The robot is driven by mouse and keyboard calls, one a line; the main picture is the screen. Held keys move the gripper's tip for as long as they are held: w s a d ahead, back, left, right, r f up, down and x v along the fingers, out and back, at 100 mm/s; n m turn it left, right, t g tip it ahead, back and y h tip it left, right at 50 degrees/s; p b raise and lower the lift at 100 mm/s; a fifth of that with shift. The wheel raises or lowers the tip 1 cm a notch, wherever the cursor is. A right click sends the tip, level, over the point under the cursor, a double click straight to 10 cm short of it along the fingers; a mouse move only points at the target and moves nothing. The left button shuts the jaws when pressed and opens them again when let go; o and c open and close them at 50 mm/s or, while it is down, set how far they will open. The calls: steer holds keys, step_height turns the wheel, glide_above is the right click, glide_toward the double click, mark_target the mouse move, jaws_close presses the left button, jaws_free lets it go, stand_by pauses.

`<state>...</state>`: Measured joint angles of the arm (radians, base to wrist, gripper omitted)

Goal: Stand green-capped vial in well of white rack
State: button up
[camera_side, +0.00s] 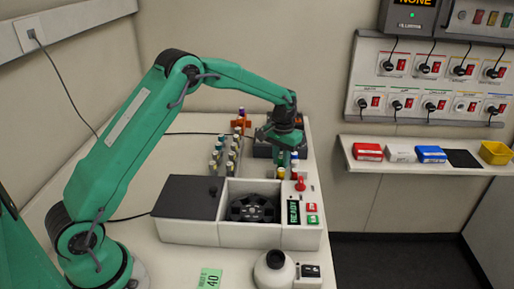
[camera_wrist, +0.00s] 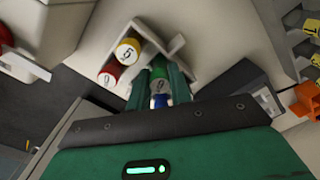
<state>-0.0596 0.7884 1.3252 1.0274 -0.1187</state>
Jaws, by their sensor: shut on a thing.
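My gripper (camera_side: 283,158) hangs over the back right part of the bench in the side view. In the wrist view its two green fingers (camera_wrist: 160,84) are shut on a vial with a greenish numbered cap (camera_wrist: 158,86). The white rack (camera_wrist: 176,45) lies just beyond the fingers, holding a yellow-capped vial (camera_wrist: 127,50) and a red-capped vial (camera_wrist: 109,77). A blue patch (camera_wrist: 160,101) shows between the fingers, nearer the palm; I cannot tell what it belongs to. The fingers hide the held vial's lower end, so I cannot tell whether it is in a well.
Several vials (camera_side: 217,158) stand in rows left of the gripper. An orange holder (camera_side: 241,122) is behind them.

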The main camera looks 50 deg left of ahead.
mark_target(281, 157)
steer(key=shift+f, duration=0.55)
steer(key=o, duration=0.8)
steer(key=shift+o, duration=0.2)
steer(key=shift+r, duration=0.1)
steer(key=shift+r, duration=3.4)
